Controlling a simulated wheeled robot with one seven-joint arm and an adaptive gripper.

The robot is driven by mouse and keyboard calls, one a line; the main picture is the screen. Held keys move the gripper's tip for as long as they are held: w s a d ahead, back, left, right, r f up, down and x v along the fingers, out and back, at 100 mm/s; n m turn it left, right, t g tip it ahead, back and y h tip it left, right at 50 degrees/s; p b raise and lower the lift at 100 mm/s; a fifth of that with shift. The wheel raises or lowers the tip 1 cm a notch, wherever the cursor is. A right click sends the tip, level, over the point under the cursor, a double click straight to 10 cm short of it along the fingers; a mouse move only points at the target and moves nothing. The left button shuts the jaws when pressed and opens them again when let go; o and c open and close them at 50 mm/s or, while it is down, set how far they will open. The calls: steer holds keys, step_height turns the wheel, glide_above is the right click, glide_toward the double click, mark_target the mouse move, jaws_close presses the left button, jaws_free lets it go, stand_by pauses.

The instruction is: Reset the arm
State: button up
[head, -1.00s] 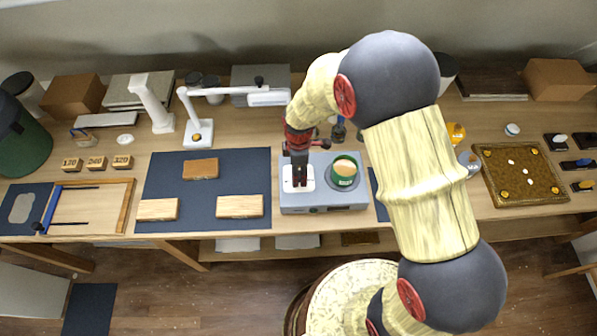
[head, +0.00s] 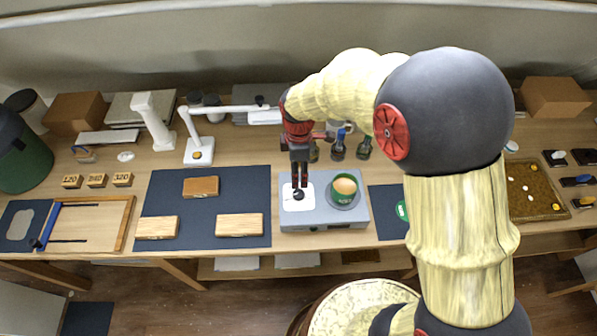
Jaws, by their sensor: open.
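My gripper (head: 299,183) points down over the left side of a grey device (head: 325,215) on the table. Its fingers are open, with a small dark knob (head: 298,195) on a white plate (head: 291,204) just below or between them; I cannot tell if they touch. A green cup (head: 344,188) with tan contents stands on a round plate on the device, right of my gripper. My arm (head: 450,210) reaches in from the lower right and covers part of the table's right side.
A dark blue mat (head: 230,195) with several wooden blocks lies left of the device. A white lamp (head: 199,150) reaches toward my wrist. Small bottles (head: 338,150) stand just behind the device. A framed board (head: 530,185) lies at right. A round stool (head: 355,300) stands in front.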

stand_by(0.3)
steer(key=s+d+r+m+t+b, duration=0.2)
steer(key=s+d+r+m+b, duration=0.2)
steer(key=s+d+r+m, duration=0.3)
steer(key=s+d+r+m+t+b, duration=0.3)
steer(key=s+d+r+m+b, duration=0.2)
steer(key=s+m, duration=0.5)
steer(key=s+d+r, duration=0.2)
steer(key=s+r, duration=0.1)
steer(key=shift+d+r+m+t, duration=0.2)
steer(key=shift+m+t, duration=0.1)
steer(key=shift+m, duration=0.1)
